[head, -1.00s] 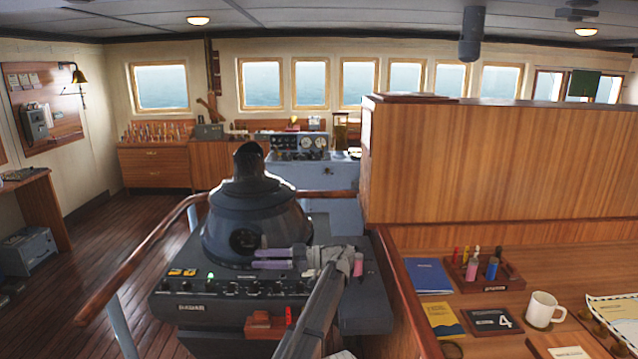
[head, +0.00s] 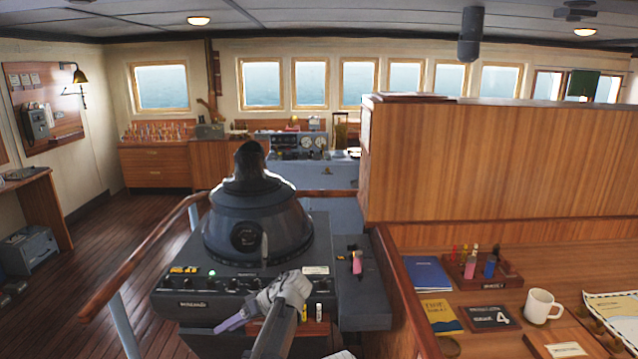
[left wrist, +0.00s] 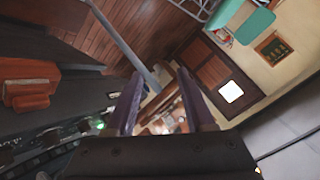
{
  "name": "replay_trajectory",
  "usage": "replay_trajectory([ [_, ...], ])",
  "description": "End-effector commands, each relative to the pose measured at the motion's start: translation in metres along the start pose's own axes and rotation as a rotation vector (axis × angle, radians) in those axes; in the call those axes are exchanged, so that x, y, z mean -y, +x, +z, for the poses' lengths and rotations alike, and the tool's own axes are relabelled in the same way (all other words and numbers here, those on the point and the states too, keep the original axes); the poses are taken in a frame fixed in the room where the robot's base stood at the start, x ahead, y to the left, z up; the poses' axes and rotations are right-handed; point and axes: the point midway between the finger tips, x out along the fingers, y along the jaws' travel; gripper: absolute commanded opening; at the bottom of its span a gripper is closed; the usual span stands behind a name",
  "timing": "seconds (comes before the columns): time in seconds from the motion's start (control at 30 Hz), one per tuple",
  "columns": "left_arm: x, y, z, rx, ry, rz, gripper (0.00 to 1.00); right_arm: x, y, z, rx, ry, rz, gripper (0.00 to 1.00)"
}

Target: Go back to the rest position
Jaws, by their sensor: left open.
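My left gripper (head: 236,319) is in front of the lower front of the dark radar console (head: 180,302), its purple fingers pointing left and down. In the left wrist view, the two purple fingers (left wrist: 155,105) stand apart with nothing between them, so it is open and empty. Part of the console's front edge is hidden behind my left arm. My right gripper is in neither view.
A wooden handrail (head: 135,265) runs along the console's left side. At right, a wooden desk (head: 560,260) holds a mug (head: 542,307), a blue book (head: 428,274) and a marker rack (head: 483,270). The floor at left (head: 110,240) is clear.

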Motion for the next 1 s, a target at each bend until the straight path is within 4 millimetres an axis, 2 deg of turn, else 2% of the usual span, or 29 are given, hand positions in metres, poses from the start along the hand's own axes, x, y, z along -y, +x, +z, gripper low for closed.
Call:
replay_trajectory([
  [0.03, 0.019, 0.016, 0.03, 0.069, 0.091, 0.065, 0.54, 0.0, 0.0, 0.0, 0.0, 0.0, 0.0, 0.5],
  [0.1, 0.028, 0.029, 0.065, 0.157, 0.23, 0.184, 0.54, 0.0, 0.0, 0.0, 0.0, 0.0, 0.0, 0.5],
  [0.2, 0.035, 0.035, 0.104, 0.239, 0.386, 0.347, 0.54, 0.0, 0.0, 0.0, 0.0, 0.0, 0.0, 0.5],
  [0.3, 0.04, 0.034, 0.132, 0.281, 0.494, 0.483, 0.54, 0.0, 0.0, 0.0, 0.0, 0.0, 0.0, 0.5],
  [0.5, 0.051, 0.024, 0.175, 0.311, 0.638, 0.716, 0.54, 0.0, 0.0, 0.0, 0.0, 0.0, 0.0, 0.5],
  [0.7, 0.062, 0.008, 0.206, 0.3, 0.731, 0.917, 0.54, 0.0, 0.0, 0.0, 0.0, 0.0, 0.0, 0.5],
  [1.0, 0.053, -0.034, 0.241, 0.265, 0.896, 0.9, 0.54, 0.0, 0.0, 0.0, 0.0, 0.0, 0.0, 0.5],
])
